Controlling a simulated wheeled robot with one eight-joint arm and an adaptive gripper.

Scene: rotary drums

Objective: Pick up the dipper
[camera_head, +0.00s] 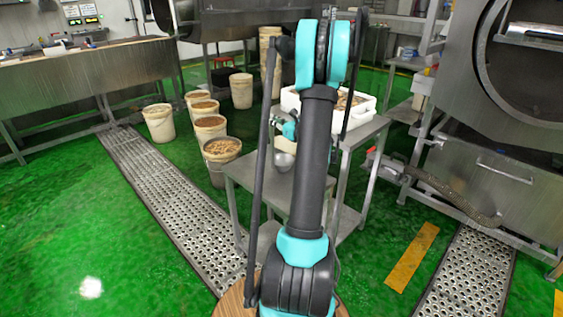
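A small shiny metal bowl shape (283,161), which looks like the dipper, is on the steel table (245,176) just left of my arm. My arm hides part of it, and I cannot make out a handle. A small teal and dark part near the far end of my arm, with my gripper (286,129), shows just above the bowl. The fingers are not clear behind my arm links. I cannot tell whether they are open or shut, or whether they touch the bowl.
A white crate (362,108) stands on the table's higher part. Several filled buckets (210,126) stand left of it. A long steel trough (85,85) is at the left. A big drum machine (480,75) is at the right, with a hose (450,195) below. The green floor at front left is clear.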

